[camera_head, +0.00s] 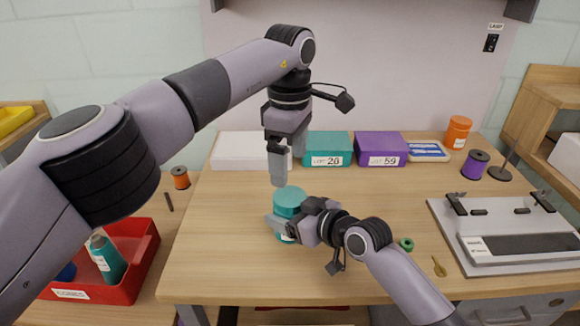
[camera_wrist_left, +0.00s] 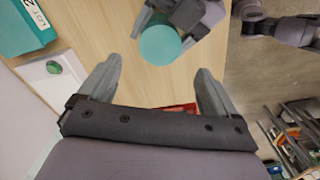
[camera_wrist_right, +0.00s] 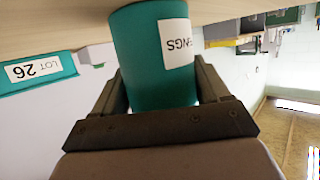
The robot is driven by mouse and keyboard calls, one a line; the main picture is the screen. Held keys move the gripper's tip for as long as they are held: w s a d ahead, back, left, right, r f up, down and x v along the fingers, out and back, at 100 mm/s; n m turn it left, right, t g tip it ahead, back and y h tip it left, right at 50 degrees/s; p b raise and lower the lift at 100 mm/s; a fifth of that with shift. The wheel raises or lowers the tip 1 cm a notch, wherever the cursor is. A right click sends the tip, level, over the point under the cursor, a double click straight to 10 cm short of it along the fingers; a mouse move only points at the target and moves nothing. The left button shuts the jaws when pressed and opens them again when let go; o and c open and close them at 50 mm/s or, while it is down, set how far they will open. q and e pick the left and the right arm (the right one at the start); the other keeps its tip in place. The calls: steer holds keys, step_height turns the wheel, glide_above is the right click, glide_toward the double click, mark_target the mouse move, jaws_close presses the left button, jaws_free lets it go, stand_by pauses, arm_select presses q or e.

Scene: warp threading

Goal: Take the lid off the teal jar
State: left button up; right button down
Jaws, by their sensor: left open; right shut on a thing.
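The teal jar (camera_head: 287,232) stands upright on the table, with its round teal lid (camera_head: 290,196) on top. My right gripper (camera_head: 287,224) is shut around the jar's body below the lid. The right wrist view shows the jar (camera_wrist_right: 138,55) between its fingers, with a white label facing out; the lid is hidden there. My left gripper (camera_head: 281,176) is open and empty just above the lid, pointing down. In the left wrist view the lid (camera_wrist_left: 160,46) lies beyond the fingertips, between them and apart from both.
A white box, a teal LOT 26 box (camera_head: 328,144) and a purple LOT 59 box (camera_head: 381,146) line the back. An orange jar (camera_head: 457,131) and purple spool (camera_head: 475,164) stand at the back right. A grey device (camera_head: 505,237) fills the right side. The table's left front is clear.

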mark_target(289, 196)
arm_select(q)
step_height(289, 196, down, 8)
steer(key=shift+r, duration=0.1)
stand_by(0.4)
steer(key=c, duration=1.1)
steer(key=shift+n, duration=1.7)
